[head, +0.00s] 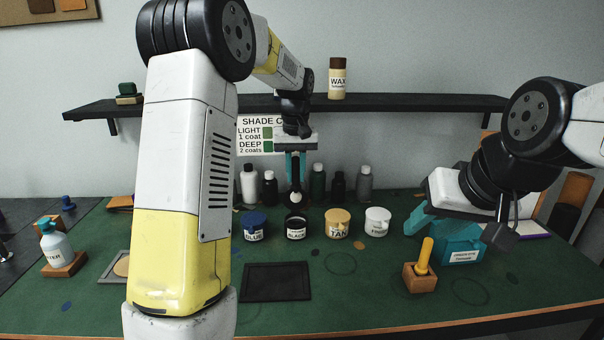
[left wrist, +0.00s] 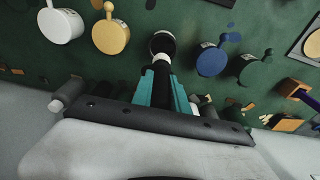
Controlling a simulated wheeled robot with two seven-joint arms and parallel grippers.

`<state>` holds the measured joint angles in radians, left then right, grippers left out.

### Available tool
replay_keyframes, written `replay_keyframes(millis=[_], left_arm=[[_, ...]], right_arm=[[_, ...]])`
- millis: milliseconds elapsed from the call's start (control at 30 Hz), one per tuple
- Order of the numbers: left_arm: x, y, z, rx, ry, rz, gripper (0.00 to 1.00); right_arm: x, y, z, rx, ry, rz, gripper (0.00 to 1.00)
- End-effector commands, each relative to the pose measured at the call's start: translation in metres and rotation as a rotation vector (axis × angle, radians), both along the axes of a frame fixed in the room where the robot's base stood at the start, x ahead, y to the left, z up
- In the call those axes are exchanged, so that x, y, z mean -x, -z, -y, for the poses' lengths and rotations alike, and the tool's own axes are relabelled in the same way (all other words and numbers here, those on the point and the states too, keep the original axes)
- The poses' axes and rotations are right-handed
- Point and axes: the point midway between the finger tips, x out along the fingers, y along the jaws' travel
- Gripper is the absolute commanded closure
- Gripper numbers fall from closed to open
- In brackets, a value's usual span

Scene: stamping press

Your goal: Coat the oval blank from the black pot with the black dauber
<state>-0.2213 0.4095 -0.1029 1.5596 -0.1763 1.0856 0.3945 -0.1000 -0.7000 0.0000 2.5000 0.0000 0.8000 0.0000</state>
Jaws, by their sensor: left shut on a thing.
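My left gripper (head: 296,165) has its teal fingers shut on the black dauber (head: 296,186), held upright with a pale band low on it. The dauber is over the black pot (head: 296,232); I cannot tell whether its tip is inside. The tan oval blank (head: 122,266) lies in a grey frame at the left, partly hidden by my left arm. My right gripper (head: 455,225) is by a teal box at the right; its opening is unclear.
The blue pot (head: 254,227) stands left of the black pot, the tan pot (head: 338,223) and white pot (head: 377,221) right. Bottles stand behind. A dark mat (head: 275,283) lies empty in front. A wooden block (head: 420,279) holds a yellow-handled tool.

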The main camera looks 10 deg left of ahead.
Motion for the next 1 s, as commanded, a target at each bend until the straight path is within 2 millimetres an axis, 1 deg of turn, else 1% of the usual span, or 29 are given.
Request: replay_keyframes(millis=[167, 700, 833, 1000], left_arm=[[0.000, 0.015, 0.000, -0.001, 0.000, -0.002, 1.00], [0.001, 0.078, 0.000, 0.000, 0.000, -0.003, 1.00], [0.000, 0.088, 0.000, -0.001, -0.001, -0.001, 1.00], [0.000, 0.095, 0.000, 0.000, -0.001, 0.000, 1.00]], right_arm=[[0.000, 0.000, 0.000, 0.000, 0.000, 0.000, 0.61], [0.000, 0.000, 0.000, 0.000, 0.000, 0.000, 0.61], [0.000, 0.000, 0.000, 0.000, 0.000, 0.000, 0.61], [0.000, 0.000, 0.000, 0.000, 0.000, 0.000, 0.61]])
